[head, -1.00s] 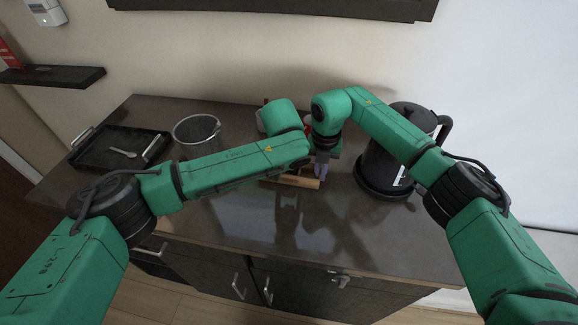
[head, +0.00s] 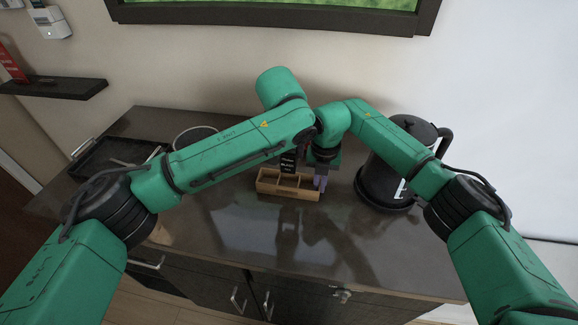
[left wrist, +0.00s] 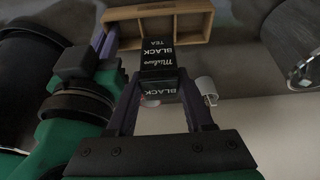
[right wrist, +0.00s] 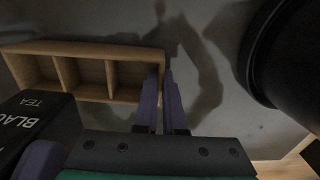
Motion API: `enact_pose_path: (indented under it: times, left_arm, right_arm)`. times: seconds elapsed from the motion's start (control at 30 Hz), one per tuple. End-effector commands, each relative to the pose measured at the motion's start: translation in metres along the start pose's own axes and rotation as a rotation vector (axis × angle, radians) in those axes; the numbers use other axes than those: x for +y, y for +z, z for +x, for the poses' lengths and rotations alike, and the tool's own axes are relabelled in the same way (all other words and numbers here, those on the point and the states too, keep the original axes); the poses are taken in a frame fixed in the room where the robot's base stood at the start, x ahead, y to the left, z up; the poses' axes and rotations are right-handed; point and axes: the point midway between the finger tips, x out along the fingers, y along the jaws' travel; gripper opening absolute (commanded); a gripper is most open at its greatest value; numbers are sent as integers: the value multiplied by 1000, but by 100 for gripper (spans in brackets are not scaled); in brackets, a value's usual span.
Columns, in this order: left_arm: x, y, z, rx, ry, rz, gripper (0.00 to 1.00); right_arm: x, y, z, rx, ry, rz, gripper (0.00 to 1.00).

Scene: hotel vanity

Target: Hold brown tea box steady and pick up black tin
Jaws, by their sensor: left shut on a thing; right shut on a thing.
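The black tin, lettered "BLACK TEA", shows in the head view (head: 287,163) and the left wrist view (left wrist: 156,50). My left gripper (left wrist: 158,78) is shut on it and holds it above the tea box; in the head view the arms mostly hide this gripper. The brown tea box (head: 284,191) is a wooden tray with three open compartments, resting on the dark counter. It also shows in the right wrist view (right wrist: 85,48), its visible compartments empty. My right gripper (head: 320,183) is shut on the box's right end wall, fingers pointing down.
A black kettle (head: 385,178) stands on the counter close to the right arm. A dark tray (head: 98,160) and a round container (head: 194,132) are at the left, partly covered by my left arm. A white cup (left wrist: 207,88) shows behind the tin. The front counter is clear.

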Motion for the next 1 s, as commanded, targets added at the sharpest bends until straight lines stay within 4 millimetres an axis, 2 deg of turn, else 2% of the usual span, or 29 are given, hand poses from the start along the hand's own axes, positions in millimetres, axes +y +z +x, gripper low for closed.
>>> enact_pose_path:
  times: [0.1,0.3,0.4,0.77,0.87,1.0]
  left_arm:
    - [0,-4,-11,1,1,0,0]
    - [0,-5,-12,2,0,0,0]
    - [0,-5,-12,3,0,-1,0]
    - [0,-6,-12,4,0,-1,0]
    - [0,-6,-12,4,0,-1,0]
    - [0,-6,-12,4,0,-1,0]
  right_arm:
    - [0,0,0,0,-1,1,0]
    - [-1,0,0,1,-1,1,0]
    - [-1,0,0,1,-2,1,41]
    - [-1,0,-3,0,-2,2,42]
    - [-1,1,-18,-2,-1,2,42]
    - [-1,1,-56,-4,0,1,42]
